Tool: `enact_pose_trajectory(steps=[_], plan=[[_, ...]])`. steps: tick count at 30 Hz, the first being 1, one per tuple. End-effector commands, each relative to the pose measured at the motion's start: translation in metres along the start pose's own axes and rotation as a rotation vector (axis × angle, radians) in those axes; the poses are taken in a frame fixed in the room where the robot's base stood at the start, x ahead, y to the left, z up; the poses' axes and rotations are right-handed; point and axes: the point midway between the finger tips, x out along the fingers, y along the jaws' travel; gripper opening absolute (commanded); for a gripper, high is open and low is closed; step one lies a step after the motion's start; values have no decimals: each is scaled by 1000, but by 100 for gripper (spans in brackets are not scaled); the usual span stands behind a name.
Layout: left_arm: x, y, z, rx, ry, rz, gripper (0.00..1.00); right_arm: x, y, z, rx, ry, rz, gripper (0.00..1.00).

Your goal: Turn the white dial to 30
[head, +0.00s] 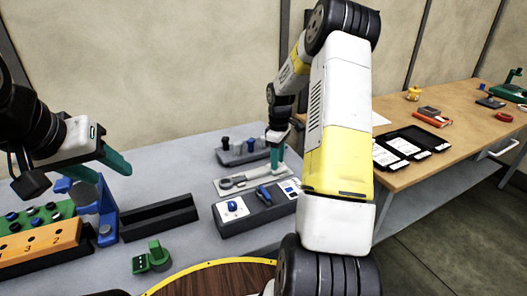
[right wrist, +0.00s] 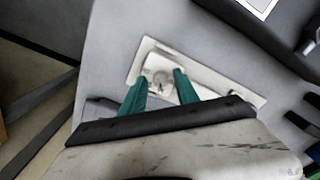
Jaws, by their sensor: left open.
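A pale, flat plate (head: 222,191) lies on the grey table with a grey, ring-ended part on it. No numbers are readable on it. My right gripper (head: 276,168) points down at the plate's right end. In the right wrist view its two green fingers (right wrist: 160,78) stand apart over the pale plate (right wrist: 232,90), with a pale piece between or below the tips. Whether they touch or grip that piece I cannot tell. My left gripper (head: 118,160) is open and empty, in the air at the left. I cannot tell for certain which part is the white dial.
A dark box (head: 258,215) with white panels and blue knobs stands just in front of the plate. A black channel (head: 158,217), a green knob unit (head: 153,257) and an orange numbered block (head: 42,240) stand left.

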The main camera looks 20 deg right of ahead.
Motion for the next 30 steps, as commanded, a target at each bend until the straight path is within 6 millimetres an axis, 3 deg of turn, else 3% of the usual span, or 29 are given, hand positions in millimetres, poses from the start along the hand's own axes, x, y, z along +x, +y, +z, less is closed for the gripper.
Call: enact_pose_trajectory(steps=[11,24,30], plan=[[0,0,0,0,0,0,48,-4,0,0,1,0,1,41],[0,0,0,0,0,0,48,-69,1,0,2,1,2,41],[0,0,0,0,0,0,48,-78,0,0,1,0,0,41]])
